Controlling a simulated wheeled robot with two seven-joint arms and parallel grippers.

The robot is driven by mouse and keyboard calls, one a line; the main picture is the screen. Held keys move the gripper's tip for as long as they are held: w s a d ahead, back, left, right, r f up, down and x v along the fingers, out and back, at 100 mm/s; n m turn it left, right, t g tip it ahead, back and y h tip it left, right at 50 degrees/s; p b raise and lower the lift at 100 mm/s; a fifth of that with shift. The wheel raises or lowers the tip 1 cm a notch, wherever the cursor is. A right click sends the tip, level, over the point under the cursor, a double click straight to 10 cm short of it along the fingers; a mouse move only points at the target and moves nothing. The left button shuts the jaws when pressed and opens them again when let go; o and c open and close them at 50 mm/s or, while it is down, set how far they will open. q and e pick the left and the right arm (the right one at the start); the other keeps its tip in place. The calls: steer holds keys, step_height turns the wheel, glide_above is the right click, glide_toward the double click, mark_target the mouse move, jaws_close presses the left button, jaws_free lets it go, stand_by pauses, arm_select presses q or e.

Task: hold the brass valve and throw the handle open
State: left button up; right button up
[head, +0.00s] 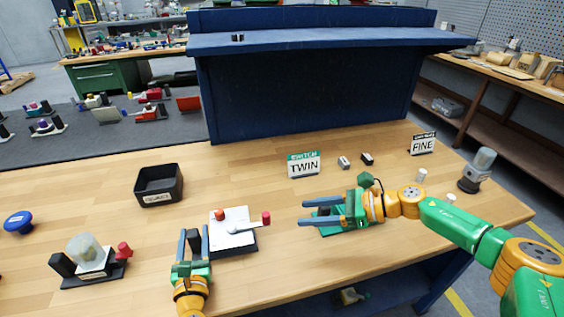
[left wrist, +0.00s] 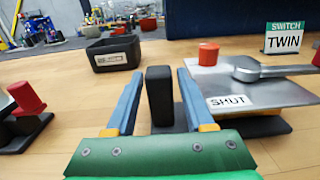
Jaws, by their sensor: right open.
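A unit with a pale metal plate (head: 232,232) sits near the table's front. It bears an orange-red cap (head: 219,214), a grey lever handle (left wrist: 262,71) and a red knob (head: 266,217). The left wrist view shows a SHUT label (left wrist: 228,102) on the plate.
A black bin (head: 159,185) stands behind, to the left. A unit with a cloudy dome (head: 85,250) and a blue knob (head: 18,222) are at left. TWIN (head: 304,166) and FINE (head: 423,145) signs stand at the back. A lamp-like piece (head: 480,168) is at far right.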

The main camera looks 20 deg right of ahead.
arm_select(q)
steer(key=shift+o, duration=0.6)
steer(key=shift+w, duration=0.1)
